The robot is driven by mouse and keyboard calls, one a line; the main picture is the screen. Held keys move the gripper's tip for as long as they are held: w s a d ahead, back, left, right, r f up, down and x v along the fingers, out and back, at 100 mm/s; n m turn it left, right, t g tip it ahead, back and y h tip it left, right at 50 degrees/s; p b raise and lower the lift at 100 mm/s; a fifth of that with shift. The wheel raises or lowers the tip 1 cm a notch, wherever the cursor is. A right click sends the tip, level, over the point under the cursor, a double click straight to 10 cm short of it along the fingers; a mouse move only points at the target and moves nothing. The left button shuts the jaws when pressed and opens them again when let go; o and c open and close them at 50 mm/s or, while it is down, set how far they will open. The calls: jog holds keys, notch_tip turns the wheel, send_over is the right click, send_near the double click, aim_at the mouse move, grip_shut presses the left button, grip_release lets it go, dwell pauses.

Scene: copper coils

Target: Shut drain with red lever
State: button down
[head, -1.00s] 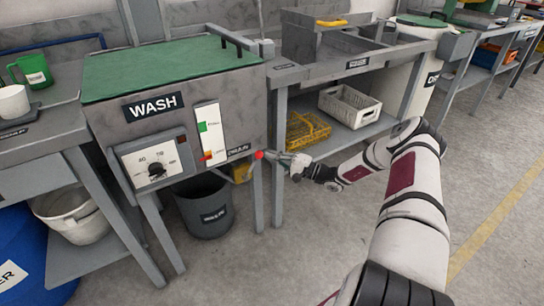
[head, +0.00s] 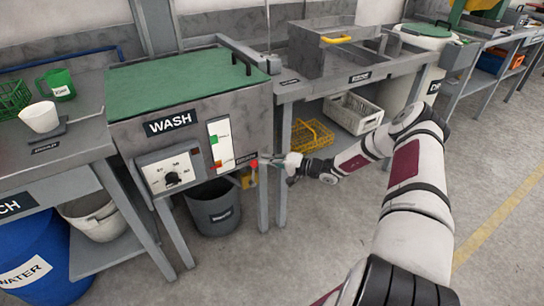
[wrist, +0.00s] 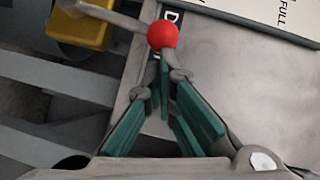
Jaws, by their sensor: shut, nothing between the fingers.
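The drain lever's red ball knob (head: 254,163) is at the lower right front corner of the grey wash tank (head: 205,103). In the wrist view the red knob (wrist: 163,35) tops a grey rod that runs left to a yellow valve body (wrist: 82,24). The yellow valve (head: 247,179) shows partly below the tank in the head view. My gripper (head: 272,162) is just right of the knob. In the wrist view my shut, empty gripper (wrist: 168,78) has its fingertips right at the knob; I cannot tell whether they touch it. The drain label is partly covered.
A dial panel (head: 168,172) and a level gauge (head: 220,145) are on the tank front. A black bucket (head: 213,206) stands below. A table leg (head: 283,150) rises close behind my gripper. The floor to the right is clear.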

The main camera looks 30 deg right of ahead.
jog(key=shift+a+r+p, duration=0.2)
jog(key=shift+a+p, duration=0.25)
jog(key=shift+a, duration=0.1)
jog(key=w+d+r+v, duration=0.1)
jog(key=d+v, duration=0.1)
jog(key=v, duration=1)
jog(key=shift+d, duration=0.2)
jog(key=shift+r, duration=0.15)
